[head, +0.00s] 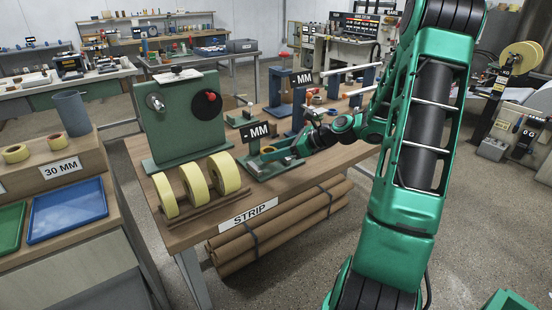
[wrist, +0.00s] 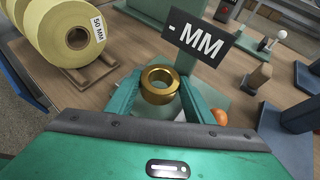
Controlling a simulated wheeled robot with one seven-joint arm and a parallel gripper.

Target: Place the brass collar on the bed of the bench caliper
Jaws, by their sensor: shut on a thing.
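The brass collar (wrist: 160,85) is a short gold ring between the two green fingers of my gripper (wrist: 160,100) in the wrist view. My gripper is shut on it, and its hole faces up. In the head view my gripper (head: 280,153) reaches in from the right, over the green base of the bench caliper (head: 262,172), which carries a "- MM" sign (head: 258,131). The sign (wrist: 200,42) stands just behind the collar in the wrist view. My fingers hide part of the bed, and I cannot tell whether the collar touches it.
Large yellow tape rolls (head: 196,184) stand on a wooden rack left of the caliper. A green upright panel (head: 184,117) stands behind them. An orange ball-shaped thing (wrist: 219,117) is close to my right finger. Blue posts (head: 300,105) stand to the right.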

